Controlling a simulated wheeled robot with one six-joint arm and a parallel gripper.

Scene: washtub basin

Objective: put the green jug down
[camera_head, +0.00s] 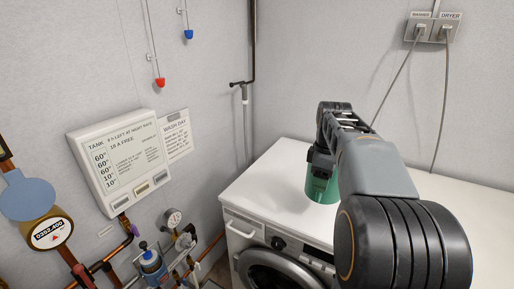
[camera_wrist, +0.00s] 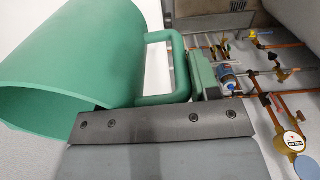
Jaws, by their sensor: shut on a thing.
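The green jug (camera_head: 322,187) is over the front part of the washing machine's white top (camera_head: 270,185) in the head view. My gripper (camera_head: 318,158) is above it and hides its upper part. In the wrist view the jug (camera_wrist: 75,55) fills the left side, with its open rim toward the lower left. Its loop handle (camera_wrist: 160,99) reaches to my gripper's jaws, which are shut on it. I cannot tell whether the jug's base touches the white top or hangs just above it.
The white top is clear left of the jug; my arm hides part of its right side. A tank panel (camera_head: 120,160) and a wash day notice (camera_head: 175,135) are on the left wall. Pipes, gauges and a blue-capped valve (camera_head: 150,262) stand at lower left.

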